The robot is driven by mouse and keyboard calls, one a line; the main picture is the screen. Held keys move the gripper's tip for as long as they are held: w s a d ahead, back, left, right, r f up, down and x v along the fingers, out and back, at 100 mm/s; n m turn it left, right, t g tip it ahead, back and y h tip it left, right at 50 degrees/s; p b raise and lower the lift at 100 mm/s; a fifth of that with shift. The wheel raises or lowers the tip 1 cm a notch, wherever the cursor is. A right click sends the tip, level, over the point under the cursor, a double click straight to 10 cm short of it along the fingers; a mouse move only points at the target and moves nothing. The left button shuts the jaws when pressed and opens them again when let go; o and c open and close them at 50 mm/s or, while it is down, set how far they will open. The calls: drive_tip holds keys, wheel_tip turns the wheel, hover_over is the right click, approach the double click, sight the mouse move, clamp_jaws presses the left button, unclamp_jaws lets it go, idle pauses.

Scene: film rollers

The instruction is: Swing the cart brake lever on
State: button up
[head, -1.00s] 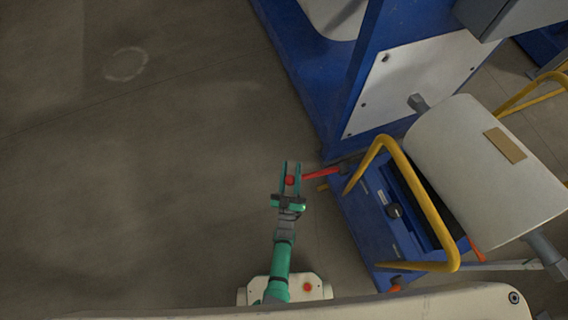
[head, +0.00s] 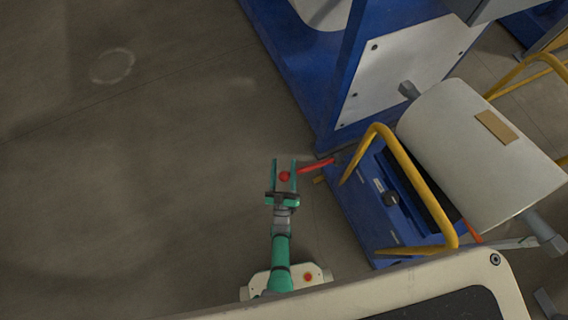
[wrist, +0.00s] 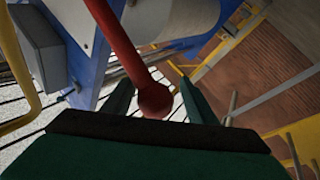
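My gripper (head: 284,163) is open, with one finger on each side of the knob. In the wrist view (wrist: 155,92) a gap shows between the knob and each finger. The lever's pivot is hard to make out.
The cart carries a large white roller (head: 475,145) and a yellow handle bar (head: 415,185). A blue machine frame (head: 335,75) with a pale panel stands behind the lever. The floor (head: 130,190) to the left is clear.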

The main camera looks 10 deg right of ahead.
drive_tip(key=shift+s, duration=0.15)
drive_tip(key=v, duration=1)
drive_tip(key=shift+s+f, duration=0.15)
drive_tip(key=shift+s, duration=0.15)
idle(0.5)
drive_tip(key=s+a+r+m+g+y, duration=0.1)
drive_tip(key=s+a+r+g+y, duration=0.1)
drive_tip(key=s+a+r, duration=0.3)
drive_tip(key=s+r+g+y, duration=0.1)
drive_tip(key=s+r, duration=0.2)
drive_tip(key=r, duration=0.6)
drive_tip(key=s+r+g+y, duration=0.1)
drive_tip(key=s+r, duration=0.3)
drive_tip(key=r, duration=0.5)
drive_tip(key=s+r+g+y, duration=0.1)
drive_tip(key=s+r, duration=0.3)
drive_tip(key=r, duration=0.5)
drive_tip(key=shift+a+m+g, duration=0.3)
drive_tip(key=shift+g, duration=0.2)
